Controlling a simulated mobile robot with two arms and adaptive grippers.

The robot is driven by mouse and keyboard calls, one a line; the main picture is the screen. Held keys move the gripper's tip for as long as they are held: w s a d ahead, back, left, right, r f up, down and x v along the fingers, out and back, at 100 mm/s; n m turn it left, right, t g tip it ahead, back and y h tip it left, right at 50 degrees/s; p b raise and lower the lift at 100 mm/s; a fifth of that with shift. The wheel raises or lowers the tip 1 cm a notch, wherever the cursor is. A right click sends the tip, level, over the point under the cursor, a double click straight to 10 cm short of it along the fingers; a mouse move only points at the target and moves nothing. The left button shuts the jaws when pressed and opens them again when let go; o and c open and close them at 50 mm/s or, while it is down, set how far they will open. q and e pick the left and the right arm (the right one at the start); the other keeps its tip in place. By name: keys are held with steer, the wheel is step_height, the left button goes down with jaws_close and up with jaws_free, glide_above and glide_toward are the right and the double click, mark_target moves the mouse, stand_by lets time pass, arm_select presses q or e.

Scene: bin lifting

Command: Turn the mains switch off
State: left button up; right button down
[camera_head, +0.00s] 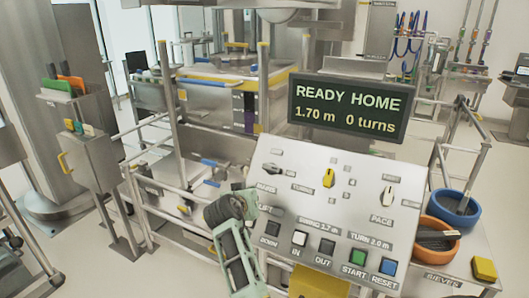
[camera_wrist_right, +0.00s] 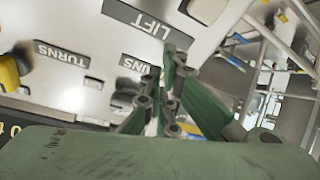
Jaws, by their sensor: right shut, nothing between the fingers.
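The sloping grey control panel (camera_head: 310,215) stands in front of me. A dark lever switch (camera_head: 271,169) sits at its upper left, above a small label that seems to read MAINS; its setting is too small to tell. My right gripper (camera_head: 251,199) is just below and left of that switch, close to the panel, partly hidden by my own wrist. In the right wrist view its green fingers (camera_wrist_right: 170,62) are shut and empty, over the panel near the LIFT label (camera_wrist_right: 140,20). Contact cannot be told. My left gripper is not in view.
The panel also holds a yellow knob (camera_head: 328,178), a cream knob (camera_head: 387,196), a green START button (camera_head: 358,257) and a blue RESET button (camera_head: 388,266). A sign (camera_head: 347,107) above reads READY HOME. Blue (camera_head: 456,206) and orange (camera_head: 431,237) bowls stand at the right.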

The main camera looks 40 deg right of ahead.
steer(key=w+d+r+m+h, duration=0.1)
steer(key=d+r+m, duration=0.1)
steer(key=r, duration=0.6)
steer(key=w+d+r+m+g+h, duration=0.1)
steer(key=w+d+r+m, duration=0.1)
steer(key=r, duration=0.7)
steer(key=shift+r+m, duration=0.15)
steer(key=shift+m, duration=0.35)
